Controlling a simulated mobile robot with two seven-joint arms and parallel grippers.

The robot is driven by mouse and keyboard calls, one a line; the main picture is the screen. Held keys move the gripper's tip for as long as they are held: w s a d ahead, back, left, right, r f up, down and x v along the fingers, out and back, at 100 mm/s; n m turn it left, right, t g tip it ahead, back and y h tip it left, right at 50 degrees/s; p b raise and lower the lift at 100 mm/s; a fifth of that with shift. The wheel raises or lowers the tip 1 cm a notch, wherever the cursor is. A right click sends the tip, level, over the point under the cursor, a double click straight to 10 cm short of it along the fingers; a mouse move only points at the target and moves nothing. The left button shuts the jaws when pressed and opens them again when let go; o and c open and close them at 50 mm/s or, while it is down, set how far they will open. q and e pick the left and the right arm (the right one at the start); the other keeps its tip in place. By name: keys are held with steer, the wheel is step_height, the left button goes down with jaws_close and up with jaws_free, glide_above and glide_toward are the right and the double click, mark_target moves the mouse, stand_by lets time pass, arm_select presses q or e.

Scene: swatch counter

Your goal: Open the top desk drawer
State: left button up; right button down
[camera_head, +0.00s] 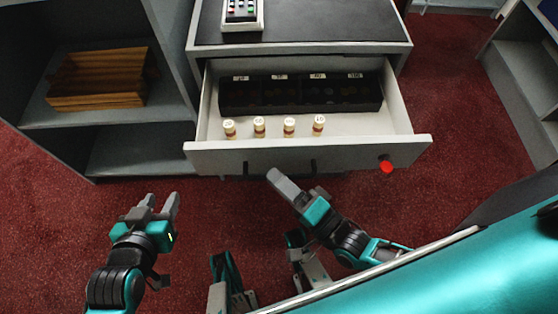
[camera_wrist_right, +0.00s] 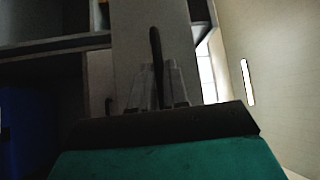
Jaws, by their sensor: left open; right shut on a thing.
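The top desk drawer (camera_head: 300,157) is pulled out from the desk (camera_head: 350,30), and its inside shows from above. Its dark handle (camera_head: 313,166) is on the drawer front, partly hidden by my right gripper. My right gripper (camera_head: 294,186) is at the drawer front, shut on the handle. In the right wrist view a dark bar (camera_wrist_right: 156,50) stands between the fingers of my right gripper (camera_wrist_right: 158,82). My left gripper (camera_head: 161,204) is open and empty above the carpet, left of the drawer and apart from it.
The drawer holds a dark divided tray (camera_head: 300,108) and several small capped bottles (camera_head: 289,126). A device with coloured buttons (camera_head: 242,12) is on the desk. A shelf with a wooden box (camera_head: 98,80) stands left. Red carpet is clear between.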

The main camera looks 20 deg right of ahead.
steer(key=shift+s+a, duration=0.2)
steer(key=shift+s, duration=0.5)
steer(key=c, duration=1.2)
jaws_free()
steer(key=v, duration=1.3)
steer(key=shift+r, duration=0.1)
steer(key=shift+w, duration=0.1)
